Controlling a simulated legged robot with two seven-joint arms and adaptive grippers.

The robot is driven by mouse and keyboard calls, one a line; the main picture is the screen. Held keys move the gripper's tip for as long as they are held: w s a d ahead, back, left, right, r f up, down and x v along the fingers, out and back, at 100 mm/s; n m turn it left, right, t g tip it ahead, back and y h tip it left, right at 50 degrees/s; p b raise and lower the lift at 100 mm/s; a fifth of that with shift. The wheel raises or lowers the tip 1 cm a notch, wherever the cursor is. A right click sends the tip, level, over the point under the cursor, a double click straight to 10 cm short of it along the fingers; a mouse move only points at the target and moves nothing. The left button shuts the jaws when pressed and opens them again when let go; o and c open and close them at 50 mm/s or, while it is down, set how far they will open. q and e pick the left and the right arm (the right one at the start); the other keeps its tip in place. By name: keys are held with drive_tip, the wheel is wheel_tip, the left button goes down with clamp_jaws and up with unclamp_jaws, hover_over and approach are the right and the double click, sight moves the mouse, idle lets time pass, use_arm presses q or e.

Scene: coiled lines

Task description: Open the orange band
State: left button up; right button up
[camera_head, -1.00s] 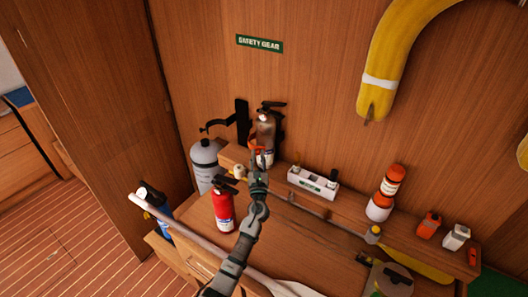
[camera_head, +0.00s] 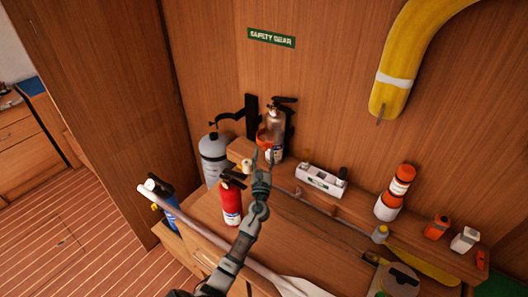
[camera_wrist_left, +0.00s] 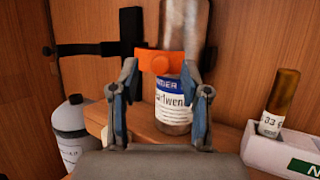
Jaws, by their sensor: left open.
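The orange band (camera_wrist_left: 166,63) wraps the front of a silver-grey extinguisher (camera_wrist_left: 186,25) in the left wrist view, with a round orange knob at its middle. In the head view the orange band (camera_head: 263,137) shows partly behind my gripper, on the extinguisher (camera_head: 275,122) standing against the wall. My left gripper (camera_wrist_left: 163,78) is open, its two fingers apart on either side of the band's lower part, in front of it. I cannot tell whether it touches the band. It also shows in the head view (camera_head: 262,155). My right gripper is not in view.
A grey cylinder (camera_head: 213,155) stands left of the shelf, near a black bracket (camera_wrist_left: 132,32). A red extinguisher (camera_head: 231,203) stands below. A white holder (camera_head: 321,181) with small bottles sits to the right. A long pole (camera_head: 190,235) crosses the front.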

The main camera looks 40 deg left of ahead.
use_arm(q)
drive_tip(key=v, duration=1)
